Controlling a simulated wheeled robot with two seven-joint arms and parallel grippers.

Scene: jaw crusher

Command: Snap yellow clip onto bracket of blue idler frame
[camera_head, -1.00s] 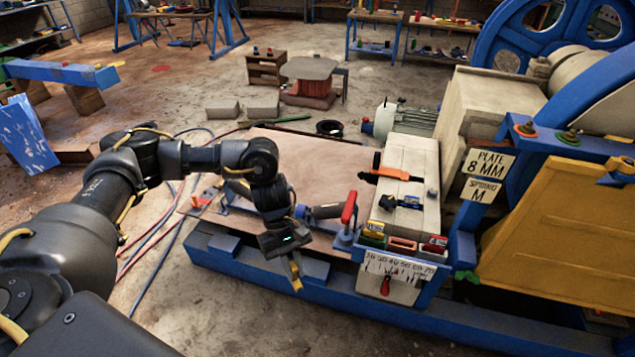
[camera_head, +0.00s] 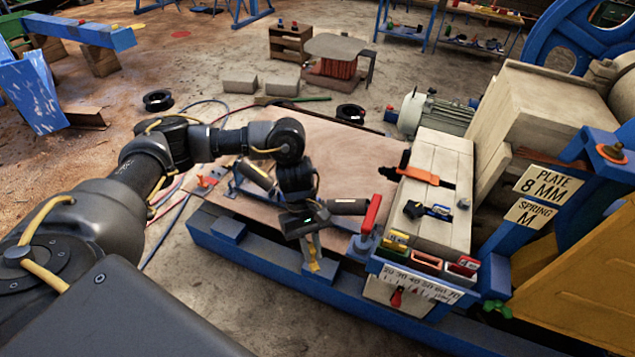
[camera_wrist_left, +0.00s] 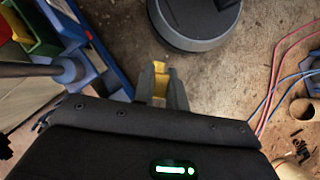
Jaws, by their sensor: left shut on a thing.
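My left gripper (camera_head: 312,252) is shut on the yellow clip (camera_head: 314,266), just above the blue idler frame (camera_head: 268,258) near its front side. In the left wrist view the yellow clip (camera_wrist_left: 160,80) shows between the two grey fingers of the left gripper (camera_wrist_left: 160,92). I cannot tell which part of the frame is the bracket, or whether the clip touches the frame. My right gripper does not show.
A brown board (camera_head: 330,150) lies behind the gripper. A red-handled lever (camera_head: 371,214) stands to its right, near a pale block (camera_head: 436,175) and small coloured bins (camera_head: 427,262). Hoses (camera_head: 170,215) lie on the floor at left. Concrete floor in front is clear.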

